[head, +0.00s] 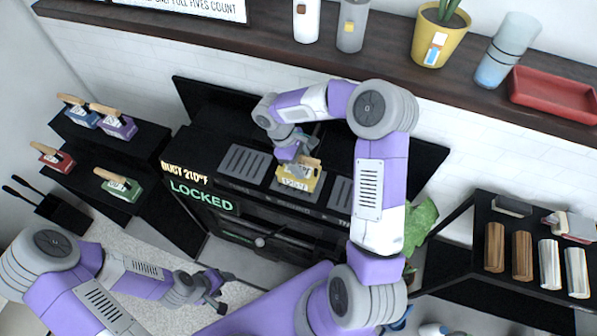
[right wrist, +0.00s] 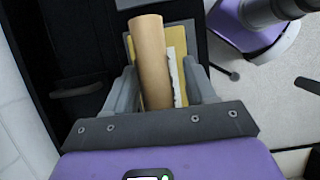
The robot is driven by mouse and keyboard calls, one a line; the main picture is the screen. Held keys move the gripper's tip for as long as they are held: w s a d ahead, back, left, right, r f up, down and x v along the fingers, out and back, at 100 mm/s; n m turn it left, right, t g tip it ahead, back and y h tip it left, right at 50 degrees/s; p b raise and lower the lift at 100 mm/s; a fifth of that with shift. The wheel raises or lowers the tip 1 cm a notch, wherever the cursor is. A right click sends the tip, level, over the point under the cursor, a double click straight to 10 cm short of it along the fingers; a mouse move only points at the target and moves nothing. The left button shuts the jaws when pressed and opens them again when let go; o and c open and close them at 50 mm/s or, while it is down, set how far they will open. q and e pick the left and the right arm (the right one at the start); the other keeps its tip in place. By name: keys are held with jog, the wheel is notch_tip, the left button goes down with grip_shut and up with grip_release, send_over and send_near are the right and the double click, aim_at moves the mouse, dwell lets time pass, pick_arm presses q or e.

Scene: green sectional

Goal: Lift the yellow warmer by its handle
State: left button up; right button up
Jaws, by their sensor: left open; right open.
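The yellow warmer (head: 297,180) sits on the middle grate of the black unit in the head view. Its tan, round handle (right wrist: 151,60) fills the middle of the right wrist view, with the yellow body (right wrist: 179,40) behind it. My right gripper (head: 300,160) is over the warmer from above. In the right wrist view its open fingers (right wrist: 163,88) stand on either side of the handle, with a gap visible on the right. My left gripper (head: 221,291) is open and empty, low in front of the unit, away from the warmer.
The black unit shows a green "LOCKED" sign (head: 201,197). Other grates (head: 245,162) flank the warmer. Blue, purple, red and green warmers stand on the left shelves (head: 120,152). A wooden shelf (head: 280,32) with bottles and a plant runs above. A rack (head: 478,215) stands right.

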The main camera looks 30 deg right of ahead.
jog(key=shift+f, duration=0.25)
dwell(0.3)
grip_shut()
dwell(1.3)
